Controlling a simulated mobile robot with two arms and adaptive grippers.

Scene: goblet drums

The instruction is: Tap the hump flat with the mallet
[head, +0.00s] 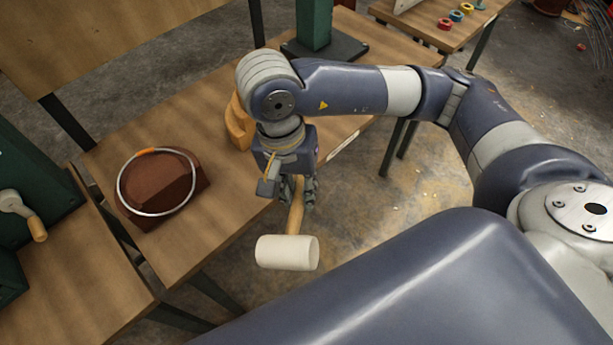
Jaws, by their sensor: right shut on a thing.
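The mallet (288,252) has a pale cylindrical head and a wooden handle. My right gripper (297,190) is shut on the handle, with the head hanging below, past the front edge of the bench. A thin silvery ring (122,196) rests on a dark red-brown block (188,197), left of the mallet and well apart from it. A short orange stretch (147,151) marks the ring's far side; whether it bulges as a hump is too small to tell. My left gripper is out of view.
The block stands on a wooden bench (225,205). A tan wooden piece (238,122) is partly hidden behind my right arm. A green post (314,22) stands behind. At left is a green device with a crank handle (20,212). Bare bench lies between block and mallet.

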